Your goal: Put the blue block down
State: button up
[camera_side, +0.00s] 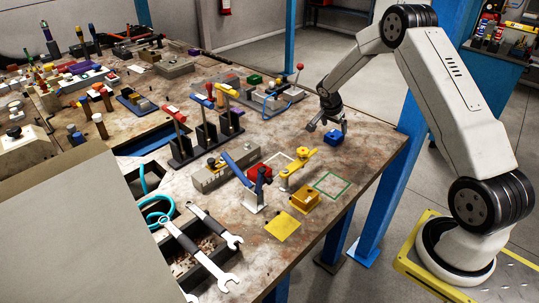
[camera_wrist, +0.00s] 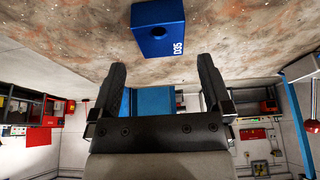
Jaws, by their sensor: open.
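The blue block (camera_side: 333,138) rests on the worn table near its right edge. In the wrist view the blue block (camera_wrist: 159,29) lies ahead of the fingertips, with a dark round hole and white lettering on it. My gripper (camera_side: 327,127) is just above and beside the block in the side view. In the wrist view my gripper (camera_wrist: 161,68) has its two dark fingers spread with nothing between them. The block is apart from the fingers there.
A green square outline (camera_side: 332,186) and a yellow block (camera_side: 304,199) are nearer the front. A red block (camera_side: 260,172), a white outline (camera_side: 279,163) and a yellow clamp (camera_side: 298,168) stand to the left. Wrenches (camera_side: 213,256) lie at front left. Bare table surrounds the block.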

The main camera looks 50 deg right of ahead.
aim_at(335, 134)
jog(key=shift+f, duration=0.1)
jog(key=shift+x, duration=2.5)
grip_shut()
